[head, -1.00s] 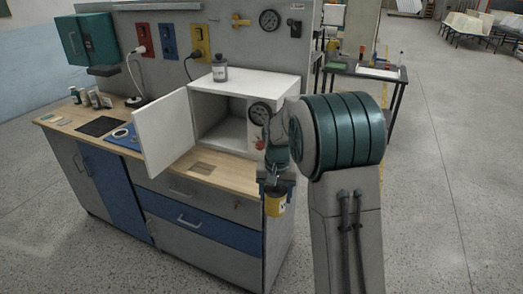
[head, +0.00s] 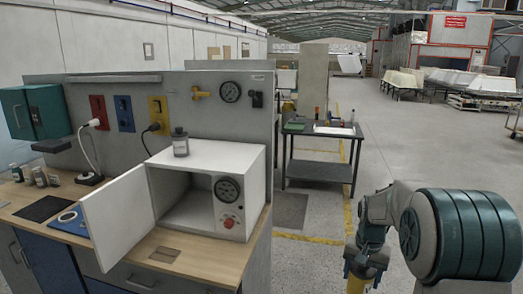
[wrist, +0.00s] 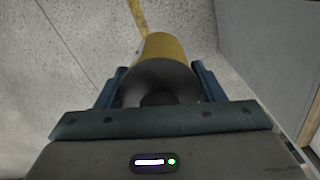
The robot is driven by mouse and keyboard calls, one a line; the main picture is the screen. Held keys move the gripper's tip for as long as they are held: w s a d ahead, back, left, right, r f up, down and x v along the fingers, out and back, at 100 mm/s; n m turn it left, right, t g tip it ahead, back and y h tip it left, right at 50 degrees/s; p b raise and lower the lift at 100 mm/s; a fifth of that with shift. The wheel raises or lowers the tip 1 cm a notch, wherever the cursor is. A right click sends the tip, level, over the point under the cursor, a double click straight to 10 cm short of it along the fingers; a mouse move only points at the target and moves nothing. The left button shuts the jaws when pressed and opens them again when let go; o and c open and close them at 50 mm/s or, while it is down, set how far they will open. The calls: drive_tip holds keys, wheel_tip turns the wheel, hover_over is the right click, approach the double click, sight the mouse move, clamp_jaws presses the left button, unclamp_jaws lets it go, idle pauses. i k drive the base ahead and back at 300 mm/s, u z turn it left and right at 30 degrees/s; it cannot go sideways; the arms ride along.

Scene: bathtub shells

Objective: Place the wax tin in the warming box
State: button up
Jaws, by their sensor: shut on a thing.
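The wax tin, a yellow cylinder with a dark grey end (wrist: 165,50), sits between my gripper's blue fingers (wrist: 160,80) in the wrist view. In the head view my gripper (head: 363,268) is low at the right, with a bit of the yellow tin (head: 354,285) showing at the bottom edge; the rest is cut off. The white warming box (head: 262,180) stands on the bench, its door (head: 118,222) swung open to the left. Its chamber (head: 190,208) looks empty. My gripper is shut on the tin, to the right of the box and clear of the bench.
The wooden bench top (head: 205,262) has a small brown plate in front of the box. Floor is open to the right; a dark table (head: 318,170) stands behind.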

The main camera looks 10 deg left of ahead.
sight(188, 208)
drive_tip(key=z, duration=0.6)
drive_tip(key=i, duration=2.7)
drive_tip(key=u, duration=2.15)
